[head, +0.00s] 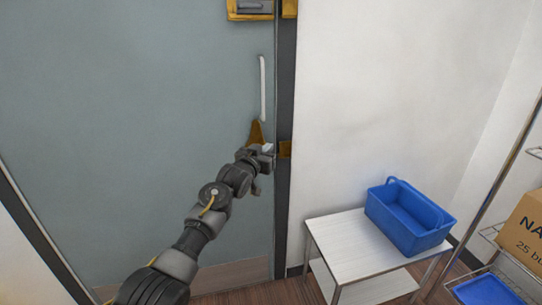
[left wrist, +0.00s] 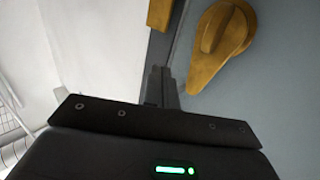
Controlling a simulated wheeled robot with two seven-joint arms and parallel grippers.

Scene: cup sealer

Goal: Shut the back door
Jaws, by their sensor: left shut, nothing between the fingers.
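The back door (head: 140,120) is a large grey-green panel filling the left of the head view. Its right edge lies along the dark door frame (head: 285,80); I see no clear gap there, but cannot tell if it is fully latched. A brass handle (head: 256,132) sits near that edge, below a white vertical pull bar (head: 263,88). My left gripper (head: 266,164) is just below the brass handle, close to the door edge. In the left wrist view the shut, empty fingers (left wrist: 163,77) point toward the door edge, with the brass handle (left wrist: 220,42) to their right. My right gripper is not in view.
A brass lock box (head: 250,8) is higher on the door, and a brass plate (head: 286,149) is on the frame. At right, a blue basket (head: 410,218) stands on a small white table (head: 345,250). A shelf rack holds a cardboard box (head: 525,235).

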